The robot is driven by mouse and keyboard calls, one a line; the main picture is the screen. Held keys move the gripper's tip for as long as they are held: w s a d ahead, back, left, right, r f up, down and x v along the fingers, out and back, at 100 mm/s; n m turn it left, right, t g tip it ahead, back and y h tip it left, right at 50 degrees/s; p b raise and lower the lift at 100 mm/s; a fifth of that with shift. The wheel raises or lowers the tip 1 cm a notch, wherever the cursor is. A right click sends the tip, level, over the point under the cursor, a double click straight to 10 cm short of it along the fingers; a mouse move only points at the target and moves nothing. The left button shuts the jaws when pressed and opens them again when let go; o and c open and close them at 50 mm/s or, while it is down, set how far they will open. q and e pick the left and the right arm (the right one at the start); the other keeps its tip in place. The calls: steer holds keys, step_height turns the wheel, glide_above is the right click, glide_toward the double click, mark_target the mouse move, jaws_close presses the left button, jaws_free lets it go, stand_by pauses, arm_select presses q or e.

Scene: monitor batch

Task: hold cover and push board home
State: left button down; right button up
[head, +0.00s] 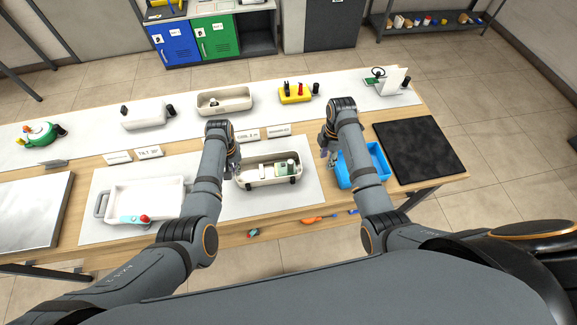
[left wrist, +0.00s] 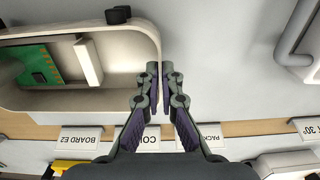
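A cream oblong housing (head: 268,183) with rounded ends and dark feet or knobs stands on the grey mat; it also shows in the left wrist view (left wrist: 90,98). A green board (left wrist: 42,66) with a dark chip and a pale bar (left wrist: 88,61) lies inside it, toward its right end in the head view (head: 281,171). How far the board is seated cannot be told. My left gripper (left wrist: 160,72) is closed about the housing's end wall, one finger on each side. My right gripper (head: 329,154) is above the gap between housing and blue bin, apparently empty; its finger opening is unclear.
A blue bin (head: 343,181) and a black mat (head: 419,150) are at right. Name cards (head: 247,135) and several fixtures, including a yellow one (head: 295,98), line the back.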

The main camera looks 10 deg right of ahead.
mark_target(291, 161)
steer(key=w+a+r+m+t+y, duration=0.1)
steer(key=a+r+m, duration=0.15)
steer(key=a, duration=0.25)
steer(key=w+a+r+m+y, duration=0.1)
steer(key=w+a+m+y, duration=0.1)
steer(key=a+m, duration=0.15)
steer(key=shift+n, duration=0.4)
steer(key=shift+a+x, duration=0.1)
steer(key=shift+x, duration=1.8)
steer(key=shift+a+x, duration=0.15)
steer(key=shift+x, duration=1.75)
steer(key=shift+r, duration=0.1)
steer(key=shift+a, duration=0.1)
jaws_close()
